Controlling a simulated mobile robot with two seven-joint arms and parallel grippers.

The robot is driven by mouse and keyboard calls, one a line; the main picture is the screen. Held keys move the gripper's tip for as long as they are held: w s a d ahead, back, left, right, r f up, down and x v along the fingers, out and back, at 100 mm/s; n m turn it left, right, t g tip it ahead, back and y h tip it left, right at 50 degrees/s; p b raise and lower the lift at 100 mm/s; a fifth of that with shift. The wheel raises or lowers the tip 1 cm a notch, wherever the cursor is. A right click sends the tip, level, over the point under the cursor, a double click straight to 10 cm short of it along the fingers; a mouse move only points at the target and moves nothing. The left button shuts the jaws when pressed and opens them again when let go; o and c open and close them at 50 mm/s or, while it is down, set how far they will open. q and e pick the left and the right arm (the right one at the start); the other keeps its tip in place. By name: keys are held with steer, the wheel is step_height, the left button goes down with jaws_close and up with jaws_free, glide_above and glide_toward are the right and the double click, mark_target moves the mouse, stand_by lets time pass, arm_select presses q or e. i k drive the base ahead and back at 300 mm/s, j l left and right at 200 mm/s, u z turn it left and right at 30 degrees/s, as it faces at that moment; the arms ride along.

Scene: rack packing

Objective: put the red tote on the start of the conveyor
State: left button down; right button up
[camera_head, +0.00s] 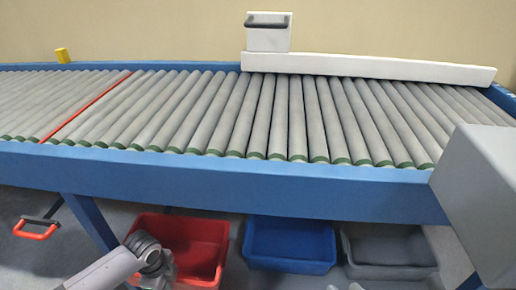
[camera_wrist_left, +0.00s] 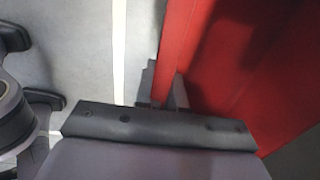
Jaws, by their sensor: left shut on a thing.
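The red tote (camera_head: 203,243) is under the front side of the conveyor (camera_head: 285,115), low in the head view. My left arm comes in from the bottom left and covers part of its left side. In the left wrist view the tote's red wall (camera_wrist_left: 225,65) fills the right side. My left gripper (camera_wrist_left: 163,90) is shut on the tote's rim; its fingertips are partly hidden. In the head view the fingers cannot be made out. The conveyor's grey rollers are clear, with a red line (camera_head: 88,105) across them at the left. My right gripper is not in view.
A blue tote (camera_head: 290,243) and a grey tote (camera_head: 388,250) stand right of the red one. The conveyor's blue side rail (camera_head: 215,185) overhangs them. A grey box shape (camera_head: 480,195) blocks the right. A red piece with a dark handle (camera_head: 38,228) is at the left.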

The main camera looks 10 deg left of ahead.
mark_target(402, 124)
steer(key=k+l, duration=0.1)
steer(key=k, duration=0.95)
steer(key=l, duration=0.05)
